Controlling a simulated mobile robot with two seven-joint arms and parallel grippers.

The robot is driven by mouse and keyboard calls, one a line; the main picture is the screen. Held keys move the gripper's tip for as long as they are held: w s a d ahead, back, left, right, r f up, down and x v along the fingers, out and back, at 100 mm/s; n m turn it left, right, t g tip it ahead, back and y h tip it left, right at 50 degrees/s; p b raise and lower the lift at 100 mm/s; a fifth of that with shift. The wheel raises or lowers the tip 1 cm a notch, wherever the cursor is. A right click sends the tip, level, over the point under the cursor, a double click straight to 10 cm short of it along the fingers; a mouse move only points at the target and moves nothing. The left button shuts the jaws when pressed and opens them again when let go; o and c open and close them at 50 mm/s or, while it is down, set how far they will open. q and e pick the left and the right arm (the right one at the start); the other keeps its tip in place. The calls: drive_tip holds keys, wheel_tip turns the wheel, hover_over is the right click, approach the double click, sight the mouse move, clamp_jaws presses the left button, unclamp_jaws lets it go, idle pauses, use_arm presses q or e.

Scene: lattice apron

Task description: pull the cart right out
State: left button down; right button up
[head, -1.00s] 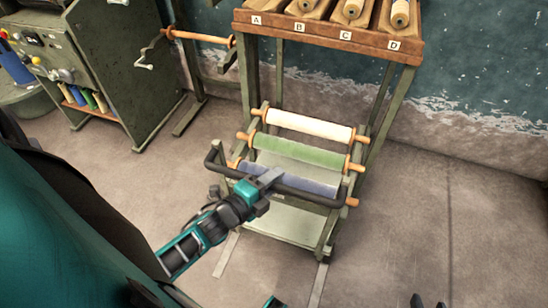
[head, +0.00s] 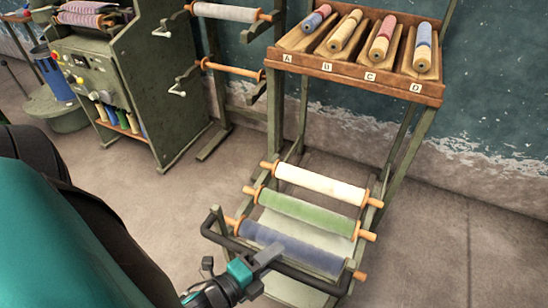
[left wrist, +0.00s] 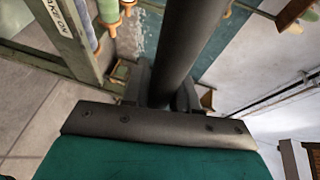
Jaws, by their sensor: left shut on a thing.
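The cart (head: 276,227) is a green frame on the floor carrying a white roll (head: 320,184), a green roll (head: 306,212) and a blue roll (head: 292,247) on orange-ended rods. Its black bar handle (head: 310,279) runs across the near side. My left gripper (head: 264,256) is shut on this handle, left of its middle. In the left wrist view the handle (left wrist: 190,40) passes between the fingers (left wrist: 160,88). The cart's lower part is cut off by the picture's bottom edge. My right gripper is not in view.
A green stand with a wooden rack (head: 350,76), lettered A to D and holding several small rolls, rises behind the cart against the wall. A green control cabinet (head: 150,110) and a roller stand (head: 226,67) are at the left. The floor (head: 430,240) at right is clear.

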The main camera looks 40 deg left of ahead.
use_arm(q)
drive_tip(key=shift+s+f, duration=0.15)
drive_tip(key=shift+s, duration=0.1)
drive_tip(key=c, duration=1.1)
unclamp_jaws()
drive_tip(key=shift+s, duration=0.1)
drive_tip(key=shift+o, duration=0.7)
drive_tip(key=v, duration=1.2)
drive_tip(key=shift+s+r, duration=0.25)
drive_tip(key=shift+s, duration=0.1)
